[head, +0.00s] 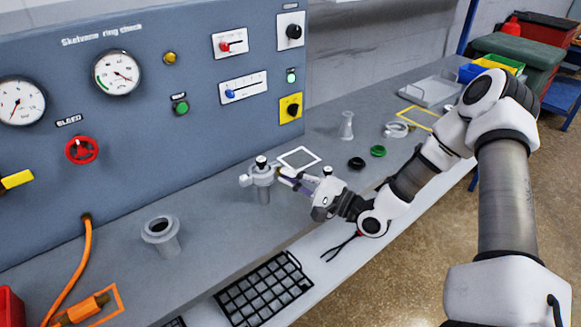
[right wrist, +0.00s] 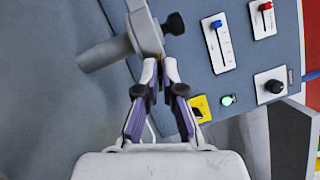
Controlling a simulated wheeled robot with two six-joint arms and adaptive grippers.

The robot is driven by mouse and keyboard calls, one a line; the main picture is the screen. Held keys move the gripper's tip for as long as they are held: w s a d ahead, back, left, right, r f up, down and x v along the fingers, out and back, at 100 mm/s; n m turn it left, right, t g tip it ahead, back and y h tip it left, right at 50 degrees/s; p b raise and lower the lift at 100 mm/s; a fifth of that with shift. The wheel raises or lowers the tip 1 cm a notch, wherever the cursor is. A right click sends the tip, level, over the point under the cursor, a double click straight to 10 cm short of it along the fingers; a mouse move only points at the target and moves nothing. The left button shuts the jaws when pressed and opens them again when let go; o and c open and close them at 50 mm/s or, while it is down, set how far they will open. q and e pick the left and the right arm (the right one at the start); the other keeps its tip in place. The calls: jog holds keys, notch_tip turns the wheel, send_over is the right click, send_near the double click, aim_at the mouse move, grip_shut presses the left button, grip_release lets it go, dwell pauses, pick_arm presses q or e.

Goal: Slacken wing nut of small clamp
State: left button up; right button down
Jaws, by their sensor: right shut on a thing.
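The small clamp (head: 262,176) is a grey metal ring with a black knob on top, around an upright grey pipe stub on the bench. It also shows in the right wrist view (right wrist: 146,28), with the stub running off to the left. My right gripper (head: 284,176) reaches it from the right. In the right wrist view its fingertips (right wrist: 160,70) are closed together at the clamp's near side. The wing nut is hidden between the fingertips. My left gripper is not in view.
A grey flanged fitting (head: 161,236) stands open on the bench to the left. A black grid rack (head: 264,290) and dark pliers (head: 342,246) lie in front. A glass flask (head: 346,126), green ring (head: 377,151) and black ring (head: 356,163) stand beyond. The control panel (head: 150,120) rises behind.

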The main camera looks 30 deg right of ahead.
jog(key=shift+r+n+g+p, duration=0.25)
jog(key=shift+n+g+p, duration=0.15)
jog(key=shift+n+p, duration=0.7)
jog(key=shift+f+n+g+p, duration=0.15)
jog(key=shift+n+g+p, duration=0.2)
jog(key=shift+n, duration=0.45)
jog(key=c, duration=1.6)
grip_release()
notch_tip(320, 180, up, 10)
jog(key=shift+f, duration=0.1)
